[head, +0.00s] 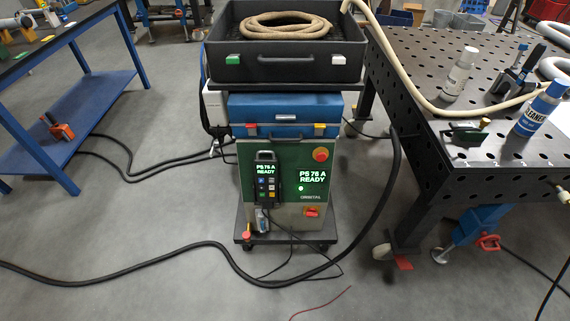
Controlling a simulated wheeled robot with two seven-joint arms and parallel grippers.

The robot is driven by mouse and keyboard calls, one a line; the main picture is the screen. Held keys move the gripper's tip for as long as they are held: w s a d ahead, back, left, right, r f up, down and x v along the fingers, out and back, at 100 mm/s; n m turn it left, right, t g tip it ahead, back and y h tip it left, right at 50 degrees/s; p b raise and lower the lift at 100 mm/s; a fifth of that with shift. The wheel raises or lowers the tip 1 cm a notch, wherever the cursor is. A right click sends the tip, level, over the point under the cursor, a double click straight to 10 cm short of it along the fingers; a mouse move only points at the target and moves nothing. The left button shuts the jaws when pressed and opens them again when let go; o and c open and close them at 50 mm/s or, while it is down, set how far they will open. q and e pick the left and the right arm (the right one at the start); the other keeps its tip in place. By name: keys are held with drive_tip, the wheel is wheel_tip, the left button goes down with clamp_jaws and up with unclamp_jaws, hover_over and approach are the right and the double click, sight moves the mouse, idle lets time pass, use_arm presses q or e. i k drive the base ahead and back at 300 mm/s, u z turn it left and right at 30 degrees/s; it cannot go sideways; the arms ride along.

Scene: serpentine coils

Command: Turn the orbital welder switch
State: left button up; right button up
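The orbital welder (314,154) stands in the middle on a low wheeled cart, with a green and grey front. Its lit display reads "PS 75 A READY". A red rotary switch on a yellow base (320,154) is at the upper right of the front. A smaller red switch (312,212) is at the lower right; its exact position is too small to tell. A black handheld pendant (266,180) hangs on the left of the front and also reads ready. Neither of my grippers shows in the head view.
A blue case (285,105) and a black tray (290,68) with coiled hose sit above the welder. A perforated table (440,70) with bottles stands right, a blue-framed bench (98,93) left. Black cables (180,246) cross the otherwise open floor in front.

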sight(311, 211)
drive_tip(key=k, duration=1.25)
drive_tip(key=z, duration=0.95)
drive_tip(key=i, duration=0.85)
drive_tip(key=z, duration=0.3)
